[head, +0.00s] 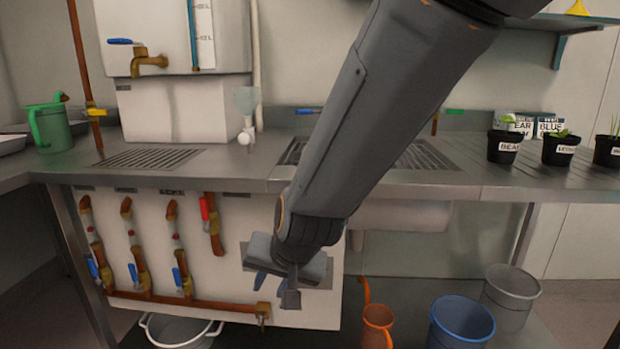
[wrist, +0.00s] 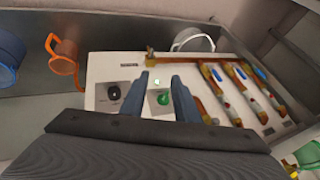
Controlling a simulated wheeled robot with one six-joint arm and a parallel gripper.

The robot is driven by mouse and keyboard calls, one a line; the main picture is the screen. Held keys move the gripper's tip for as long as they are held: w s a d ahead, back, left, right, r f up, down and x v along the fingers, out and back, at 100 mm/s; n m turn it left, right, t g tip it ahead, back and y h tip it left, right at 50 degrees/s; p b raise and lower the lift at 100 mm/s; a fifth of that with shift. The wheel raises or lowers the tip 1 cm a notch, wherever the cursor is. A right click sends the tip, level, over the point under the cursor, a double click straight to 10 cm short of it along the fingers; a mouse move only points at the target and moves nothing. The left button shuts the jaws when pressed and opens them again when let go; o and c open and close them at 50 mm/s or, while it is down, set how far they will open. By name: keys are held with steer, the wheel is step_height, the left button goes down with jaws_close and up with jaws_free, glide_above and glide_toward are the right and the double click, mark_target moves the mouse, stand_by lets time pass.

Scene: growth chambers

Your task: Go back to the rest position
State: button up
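My gripper (head: 274,288) hangs low in front of the white valve panel (head: 150,255) under the steel counter, with my arm reaching down from the upper right. In the wrist view my gripper (wrist: 160,78) has its two fingers apart with nothing between them. Beyond the fingers, the panel carries a black knob (wrist: 114,93) and a green button or lamp (wrist: 163,98). My gripper hides this part of the panel in the head view. I cannot tell whether the fingertips touch the panel.
Copper pipes with blue-handled valves (head: 140,268) run left of my gripper. The counter edge (head: 400,184) passes behind my arm. Potted plants (head: 503,146) stand on the right. Below are an orange watering can (head: 377,325), a blue bucket (head: 461,325) and a grey bucket (head: 511,296).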

steer(key=s+d+r+n+g+h, duration=0.2)
steer(key=s+d+r+g, duration=0.1)
steer(key=s+d, duration=0.55)
steer(key=s+d+r+n+g+h, duration=0.1)
steer(key=s+d+r+n+g, duration=0.1)
steer(key=s+d, duration=0.65)
steer(key=d+r+m+p, duration=0.3)
steer(key=d+r+p, duration=0.7)
steer(key=p, duration=1.1)
steer(key=shift+s+r+h, duration=0.3)
steer(key=shift+s+r, duration=0.05)
steer(key=shift+r, duration=0.8)
